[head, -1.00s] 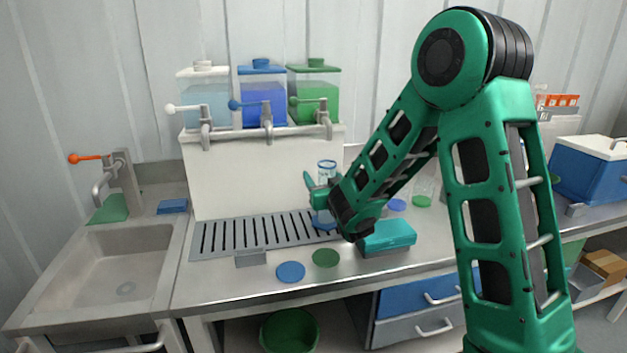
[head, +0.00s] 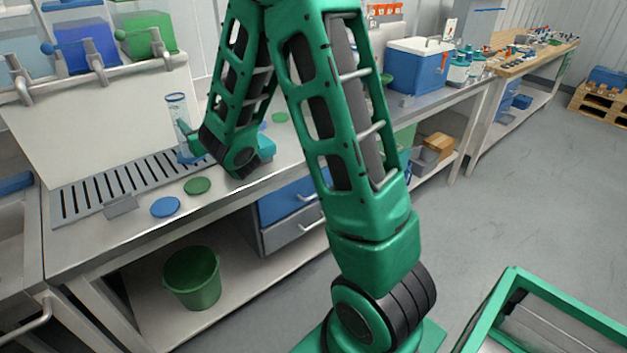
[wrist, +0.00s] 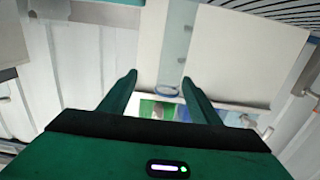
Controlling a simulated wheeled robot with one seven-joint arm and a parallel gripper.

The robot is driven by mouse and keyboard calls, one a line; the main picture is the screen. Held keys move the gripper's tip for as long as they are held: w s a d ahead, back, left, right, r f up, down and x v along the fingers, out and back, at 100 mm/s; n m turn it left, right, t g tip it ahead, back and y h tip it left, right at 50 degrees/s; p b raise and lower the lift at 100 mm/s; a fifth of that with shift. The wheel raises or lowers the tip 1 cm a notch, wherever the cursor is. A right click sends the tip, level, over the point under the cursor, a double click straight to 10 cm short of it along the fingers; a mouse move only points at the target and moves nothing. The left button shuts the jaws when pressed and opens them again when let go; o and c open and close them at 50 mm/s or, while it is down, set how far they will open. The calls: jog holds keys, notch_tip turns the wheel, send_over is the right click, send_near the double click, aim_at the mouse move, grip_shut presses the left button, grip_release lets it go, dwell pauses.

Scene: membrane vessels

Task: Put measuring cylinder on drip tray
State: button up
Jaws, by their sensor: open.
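The measuring cylinder (head: 177,108) is clear with a blue rim and a blue base. It stands upright, its base appearing to rest on the right end of the grey slotted drip tray (head: 108,188). My gripper (head: 188,138) is open beside the cylinder, and my wrist hides part of its lower right side. In the wrist view the picture is turned over; the cylinder (wrist: 177,50) shows beyond the gap between my two open fingers (wrist: 160,88), with its rim near the fingertips. Tray slots (wrist: 275,10) show at the top right there.
Blue (head: 165,207) and green (head: 197,186) discs lie in front of the tray. A panel with coloured tanks (head: 85,45) and taps stands behind it. A teal box (head: 266,147) sits right of my wrist. A green bucket (head: 192,278) stands below the counter.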

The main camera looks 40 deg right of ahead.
jog(key=d, duration=0.2)
jog(key=s+d+m+g+h, duration=0.1)
jog(key=s+d+g+h, duration=0.1)
jog(key=d, duration=0.1)
jog(key=shift+s+d+f, duration=0.1)
jog(key=shift+s+d, duration=0.1)
jog(key=shift+d, duration=0.1)
jog(key=s+d+g, duration=0.1)
jog(key=s+d, duration=0.1)
jog(key=s+d+m+g+h, duration=0.1)
jog(key=d, duration=0.1)
jog(key=s+d+f+m+g+h, duration=0.1)
jog(key=s+d, duration=0.1)
jog(key=shift+s+d+f, duration=0.1)
jog(key=shift+s+d, duration=0.05)
jog(key=shift+s, duration=0.15)
jog(key=s+d+f+m+g, duration=0.2)
jog(key=s+d+g, duration=0.3)
jog(key=s, duration=0.6)
jog(key=s+a+g+y, duration=0.3)
jog(key=s+a, duration=0.1)
jog(key=s, duration=0.9)
jog(key=s+a+f+g+y, duration=0.1)
jog(key=s+a+g, duration=0.3)
jog(key=s, duration=1)
jog(key=shift+a+g+y, duration=0.15)
jog(key=shift+g+y, duration=0.15)
jog(key=shift+y, duration=0.6)
jog(key=shift+s, duration=0.1)
